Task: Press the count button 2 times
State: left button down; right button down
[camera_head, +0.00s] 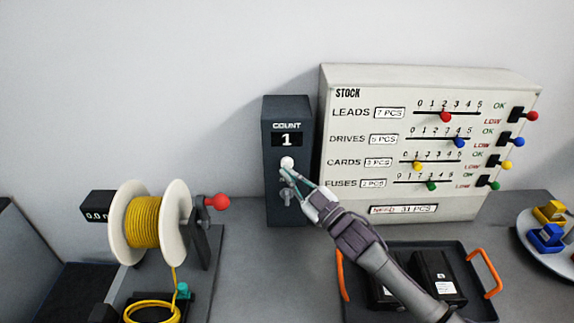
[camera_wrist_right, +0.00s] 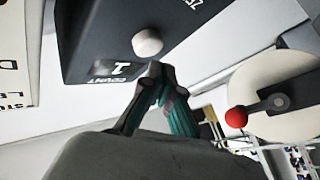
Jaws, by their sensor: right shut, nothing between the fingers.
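The count box (camera_head: 264,205) is a dark upright box with a display (camera_head: 287,140) reading 1. Its white round count button (camera_head: 287,162) sits below the display. A small metal part (camera_head: 286,194) is on the box below the button. My right gripper (camera_head: 286,171) is shut and empty, its tips just below the button in the head view. In the right wrist view, the button (camera_wrist_right: 147,43) shows close to the fingertips (camera_wrist_right: 157,68), with a small gap in the picture; I cannot tell whether they touch. My left gripper is not in view.
A stock board (camera_head: 335,80) with coloured sliders stands right of the box. A black tray (camera_head: 459,250) with orange handles lies in front, under my right arm. A yellow wire spool (camera_head: 177,222) with a red-knobbed crank (camera_head: 217,202) stands left. A round plate (camera_head: 530,240) is far right.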

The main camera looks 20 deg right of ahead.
jog(key=shift+w, duration=0.1)
jog(key=shift+w+d, duration=0.15)
jog(key=shift+w, duration=0.2)
jog(key=shift+w+d+b, duration=0.15)
jog(key=shift+w+b, duration=0.15)
jog(key=shift+w, duration=0.15)
dwell(0.8)
jog(key=shift+s, duration=0.1)
jog(key=shift+s+a+p, duration=0.3)
jog(key=shift+s+p, duration=0.15)
jog(key=shift+s, duration=0.35)
jog(key=s+p, duration=0.1)
jog(key=s, duration=0.1)
jog(key=s+a+p, duration=0.1)
jog(key=s, duration=0.1)
jog(key=shift+s+a, duration=0.15)
jog(key=shift+s, duration=0.2)
